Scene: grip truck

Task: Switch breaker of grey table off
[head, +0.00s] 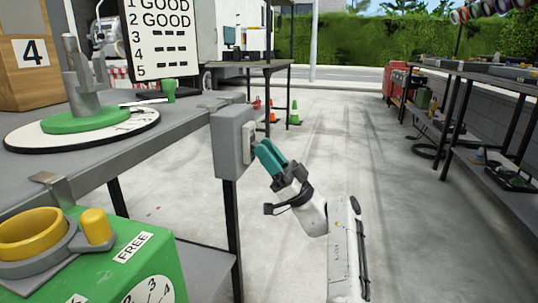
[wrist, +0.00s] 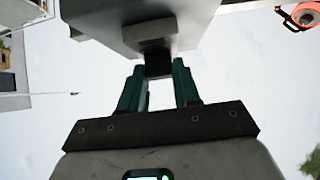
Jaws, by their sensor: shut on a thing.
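The breaker (head: 228,145) is a grey box on the end of the grey table (head: 75,172), with a lighter plate on its right face. It also shows at the top of the wrist view (wrist: 105,18). There, a dark breaker switch (wrist: 158,66) sticks out from the plate. My gripper (head: 260,149) is at the breaker's right face, and its teal fingers (wrist: 158,78) are shut on the switch, one on each side. In the head view the fingers hide the switch.
A round board (head: 30,140) with a grey and green stand lies on the table. A green box (head: 150,262) with yellow parts stands at front left. Orange and green cones (head: 294,116) stand behind. A workbench (head: 500,82) lines the right. The middle floor is clear.

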